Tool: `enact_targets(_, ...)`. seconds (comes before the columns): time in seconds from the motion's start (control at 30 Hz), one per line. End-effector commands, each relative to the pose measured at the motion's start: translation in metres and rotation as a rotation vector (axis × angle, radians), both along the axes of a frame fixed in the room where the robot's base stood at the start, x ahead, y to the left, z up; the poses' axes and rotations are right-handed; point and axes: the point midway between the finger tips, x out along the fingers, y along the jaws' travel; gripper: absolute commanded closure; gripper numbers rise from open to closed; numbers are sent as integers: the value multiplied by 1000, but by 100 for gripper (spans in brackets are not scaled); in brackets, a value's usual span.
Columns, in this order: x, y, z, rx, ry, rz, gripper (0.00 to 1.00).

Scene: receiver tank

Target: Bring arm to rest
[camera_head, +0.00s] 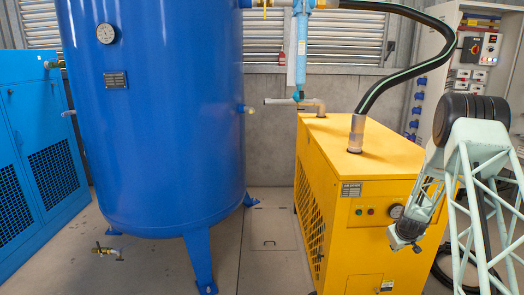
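My arm (470,150) is at the right edge, a pale green lattice with a thick black joint at its top. I see no gripper fingers, so my gripper is not in view. I cannot tell what, if anything, it holds.
The blue receiver tank (160,120) stands on legs at left centre, with a brass drain valve (108,252) beneath. The yellow dryer (350,200) with a black hose (440,50) is close to my arm. A blue cabinet (40,150) and an electrical panel (470,50) stand behind.

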Motion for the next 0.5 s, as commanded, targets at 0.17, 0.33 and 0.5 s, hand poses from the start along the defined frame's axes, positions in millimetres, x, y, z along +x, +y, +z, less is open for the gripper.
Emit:
enact_targets(0.17, -1, 21, 42, 19, -3, 3, 100)
enact_targets(0.33, -7, 41, 77, 39, -1, 2, 100)
enact_targets(0.5, -14, 61, 112, 57, 2, 3, 100)
